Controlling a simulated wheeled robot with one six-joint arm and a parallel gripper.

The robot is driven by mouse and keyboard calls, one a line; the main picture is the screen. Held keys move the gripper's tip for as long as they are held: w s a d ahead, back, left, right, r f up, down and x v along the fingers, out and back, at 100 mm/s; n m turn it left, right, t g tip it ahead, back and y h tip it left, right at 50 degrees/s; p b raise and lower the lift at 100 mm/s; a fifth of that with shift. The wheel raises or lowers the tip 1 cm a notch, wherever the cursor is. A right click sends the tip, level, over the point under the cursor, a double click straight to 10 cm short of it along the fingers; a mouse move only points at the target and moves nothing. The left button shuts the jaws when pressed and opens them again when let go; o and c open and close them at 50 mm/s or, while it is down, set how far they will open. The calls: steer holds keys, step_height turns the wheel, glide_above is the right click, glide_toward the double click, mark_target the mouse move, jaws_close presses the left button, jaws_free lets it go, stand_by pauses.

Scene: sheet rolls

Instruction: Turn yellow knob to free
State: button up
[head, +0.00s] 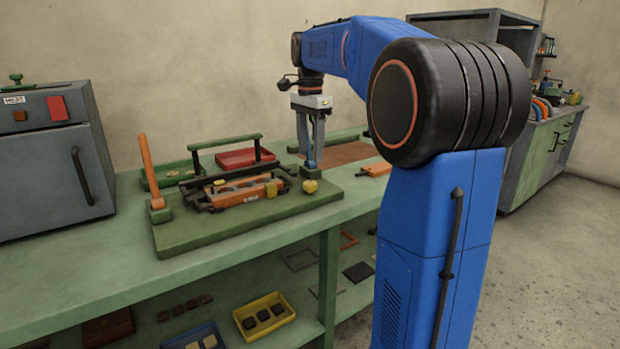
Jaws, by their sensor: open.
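The yellow knob (310,186) sits on the right front part of a green fixture board (215,236) on the bench. Whether it is set to free cannot be read at this size. The jaws are open. I cannot tell whether a fingertip touches the blue part; the yellow knob stands apart from the jaws.
An orange lever (146,165) stands at the board's left, and a dark frame with a green handle bar (224,143) in its middle. A red tray (244,158) lies behind. A grey heater box (50,160) stands left. The lower shelf holds a yellow tray (284,327).

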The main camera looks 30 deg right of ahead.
mark_target(310, 182)
step_height(310, 182, down, 9)
steer(key=shift+f, duration=0.1)
stand_by(0.3)
steer(key=c, duration=1)
